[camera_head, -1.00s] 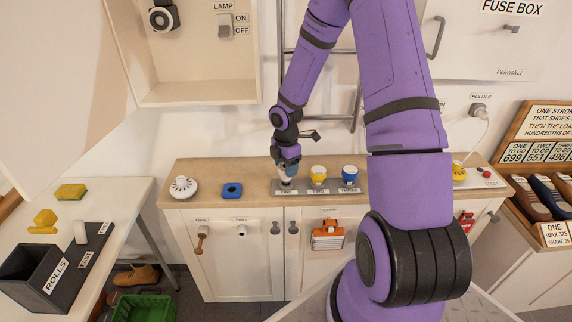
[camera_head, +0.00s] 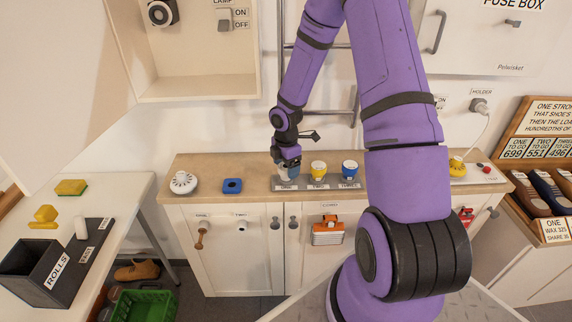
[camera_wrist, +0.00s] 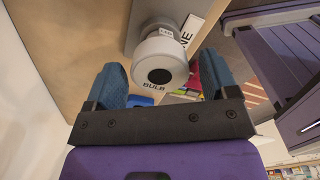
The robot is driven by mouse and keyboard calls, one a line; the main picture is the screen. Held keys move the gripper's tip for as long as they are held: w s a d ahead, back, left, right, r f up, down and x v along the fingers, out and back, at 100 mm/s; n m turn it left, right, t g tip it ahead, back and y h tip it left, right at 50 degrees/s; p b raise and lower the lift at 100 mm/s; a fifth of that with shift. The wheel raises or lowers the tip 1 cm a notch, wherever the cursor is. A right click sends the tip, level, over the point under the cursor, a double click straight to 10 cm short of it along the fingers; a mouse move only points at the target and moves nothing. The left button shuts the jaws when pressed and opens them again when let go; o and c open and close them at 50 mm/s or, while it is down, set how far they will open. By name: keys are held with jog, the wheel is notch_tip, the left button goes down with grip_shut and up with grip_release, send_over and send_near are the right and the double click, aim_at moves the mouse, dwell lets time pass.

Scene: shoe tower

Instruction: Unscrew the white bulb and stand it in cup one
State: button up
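The white bulb (camera_wrist: 157,72), marked BULB, shows end-on in the wrist view as a pale round body with a dark disc at its middle. It appears to stand at cup one's place, beside the ONE label (camera_wrist: 187,33); the cup itself is mostly hidden under it. My gripper (camera_wrist: 163,78) is over it, blue fingers spread on either side with visible gaps. In the head view my gripper (camera_head: 287,166) is above the left end of the cup tray (camera_head: 304,186). The lamp socket (camera_head: 161,12) is in the open box at the upper left and looks empty.
The yellow cup (camera_head: 318,169) and blue cup (camera_head: 350,169) stand close to the right of my gripper. Bare counter lies between these and the tray.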

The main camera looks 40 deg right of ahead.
jog(key=shift+o, duration=0.2)
jog(key=shift+r, duration=0.1)
notch_tip(320, 180, up, 11)
jog(key=shift+f, duration=0.2)
dwell(1.0)
jog(key=s+a+r+m+t+h, duration=0.1)
jog(key=s+a+r+m, duration=0.25)
jog(key=r, duration=0.35)
jog(key=s+a+r+m+h, duration=0.1)
jog(key=s+a+r+m, duration=0.1)
jog(key=s+r+m, duration=0.3)
jog(key=s+a+r+m+t, duration=0.1)
jog(key=s+a+r, duration=0.1)
jog(key=r, duration=0.6)
jog(key=s+a+r+m+t+y, duration=0.1)
jog(key=s+r+m, duration=0.3)
jog(key=s, duration=0.4)
jog(key=s+a+r+m+t+y, duration=0.1)
jog(key=s+a+r+m+t, duration=0.1)
jog(key=s, duration=0.6)
jog(key=a+r+m, duration=0.1)
jog(key=a+m, duration=0.1)
jog(key=shift+a+r, duration=0.3)
jog(key=shift+r, duration=0.05)
